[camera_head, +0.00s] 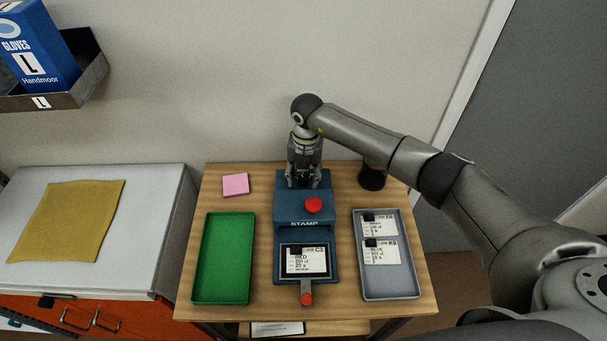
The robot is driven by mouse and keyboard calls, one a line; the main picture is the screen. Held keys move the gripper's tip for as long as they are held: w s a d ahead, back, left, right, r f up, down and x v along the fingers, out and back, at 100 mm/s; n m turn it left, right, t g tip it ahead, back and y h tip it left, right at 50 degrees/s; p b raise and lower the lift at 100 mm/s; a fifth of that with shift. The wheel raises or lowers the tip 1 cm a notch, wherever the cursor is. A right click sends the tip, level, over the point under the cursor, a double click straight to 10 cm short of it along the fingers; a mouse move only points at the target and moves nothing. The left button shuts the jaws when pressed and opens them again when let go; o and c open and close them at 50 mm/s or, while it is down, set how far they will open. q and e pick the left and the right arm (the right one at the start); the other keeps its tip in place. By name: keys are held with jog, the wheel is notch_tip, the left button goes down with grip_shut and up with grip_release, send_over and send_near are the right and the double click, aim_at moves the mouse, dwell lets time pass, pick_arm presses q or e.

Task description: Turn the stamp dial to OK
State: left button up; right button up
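The blue stamp machine (291,212) stands in the middle of the wooden table, marked STAMP, with a red knob (313,205) on its top. A white card (307,262) reading C3 and RED lies in its front bed. A small lever with a red end (306,298) sticks out at the front. My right gripper (304,184) points down over the back part of the stamp machine, behind the red knob. Its fingers hide what is under them; no dial or OK mark is readable. I cannot tell whether they hold anything. My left gripper is not in view.
A green tray (198,258) is empty at left. A grey tray (390,290) at right holds two cards. A pink pad (235,184) lies back left, and a dark cup (372,178) stands back right. A white cabinet with a yellow cloth (68,220) is further left.

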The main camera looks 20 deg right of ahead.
aim_at(305, 178)
jog(key=c, duration=0.4)
grip_shut()
jog(key=n+b, duration=0.3)
jog(key=shift+w+f, duration=0.1)
jog(key=shift+f, duration=0.05)
jog(key=shift+n+b, duration=0.4)
jog(key=shift+b, duration=0.1)
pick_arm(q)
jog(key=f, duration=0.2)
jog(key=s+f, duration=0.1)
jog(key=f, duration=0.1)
pick_arm(e)
jog(key=shift+r, duration=0.25)
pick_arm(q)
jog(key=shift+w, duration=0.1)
pick_arm(e)
jog(key=shift+o, duration=2.1)
grip_release()
notch_tip(305, 178, up, 12)
jog(key=shift+d, duration=0.25)
